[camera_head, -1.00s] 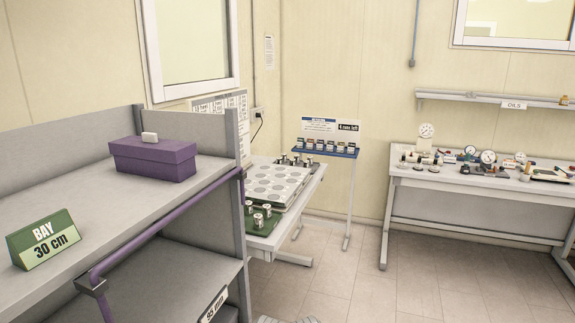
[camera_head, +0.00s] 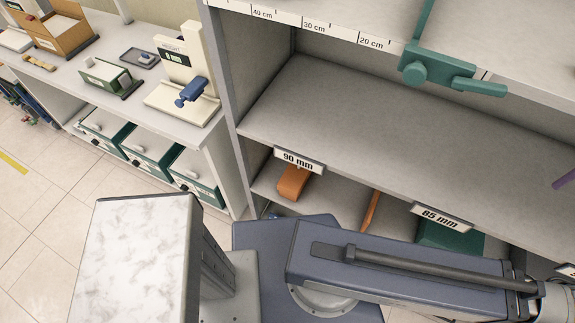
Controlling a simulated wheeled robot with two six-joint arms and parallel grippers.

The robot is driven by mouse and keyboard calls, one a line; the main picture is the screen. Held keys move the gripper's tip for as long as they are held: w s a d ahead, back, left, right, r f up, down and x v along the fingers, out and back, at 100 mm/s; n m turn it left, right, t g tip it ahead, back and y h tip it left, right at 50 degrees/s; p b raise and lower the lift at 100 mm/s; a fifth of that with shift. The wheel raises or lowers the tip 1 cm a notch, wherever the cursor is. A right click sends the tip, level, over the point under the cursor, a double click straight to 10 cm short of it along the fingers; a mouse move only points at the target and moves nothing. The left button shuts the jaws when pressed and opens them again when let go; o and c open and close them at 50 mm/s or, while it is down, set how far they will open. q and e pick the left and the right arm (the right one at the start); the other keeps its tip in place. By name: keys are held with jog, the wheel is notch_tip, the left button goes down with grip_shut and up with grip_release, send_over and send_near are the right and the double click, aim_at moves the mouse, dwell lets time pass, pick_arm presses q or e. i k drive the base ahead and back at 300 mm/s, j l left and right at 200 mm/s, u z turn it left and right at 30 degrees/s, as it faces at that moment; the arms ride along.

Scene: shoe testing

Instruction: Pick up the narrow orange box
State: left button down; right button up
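Two orange things show on the low shelf. One is an orange box (camera_head: 293,182) under the "90 mm" label, with its top end partly behind that label. The other is a thin orange piece (camera_head: 370,211) further right, seen as a narrow slanted strip, its lower part cut off by my arm. I cannot tell for certain which is the narrow box. Parts of my arm cross the bottom of the view in front of the shelf. Neither gripper's fingers show.
A "90 mm" label (camera_head: 299,161) and an "85 mm" label (camera_head: 443,218) hang on the shelf edge. A dark green box (camera_head: 449,236) sits behind the latter. A teal clamp (camera_head: 440,72) juts from the upper shelf. A bench (camera_head: 110,87) stands left.

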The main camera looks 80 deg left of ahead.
aim_at(292, 182)
jog(key=u, duration=2.75)
jog(key=k+j+z, duration=0.15)
jog(key=z, duration=0.25)
jog(key=k+j+z, duration=0.1)
jog(key=k+z, duration=0.15)
jog(key=z, duration=0.2)
jog(key=k+z, duration=0.2)
jog(key=z, duration=0.2)
